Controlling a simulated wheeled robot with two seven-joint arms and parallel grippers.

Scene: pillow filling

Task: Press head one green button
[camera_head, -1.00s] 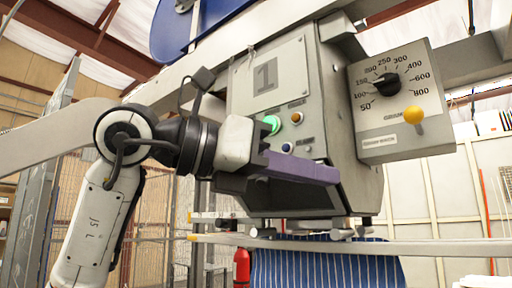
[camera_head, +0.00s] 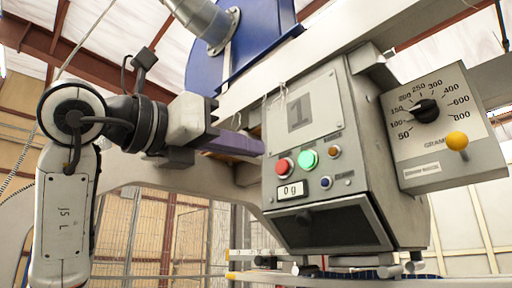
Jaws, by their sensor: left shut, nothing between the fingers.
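The head one unit (camera_head: 330,110) is a grey box marked with a large 1. Its green button (camera_head: 308,160) is lit and sits on the front panel, just right of a red button (camera_head: 285,167). My left gripper (camera_head: 256,147) is shut and empty, with purple fingers pointing right. In the picture its tips end at the panel's left edge, left of the red button. I cannot tell whether they touch the panel. Both buttons are in plain sight. My right gripper is not in view.
A dark opening (camera_head: 325,226) is below.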

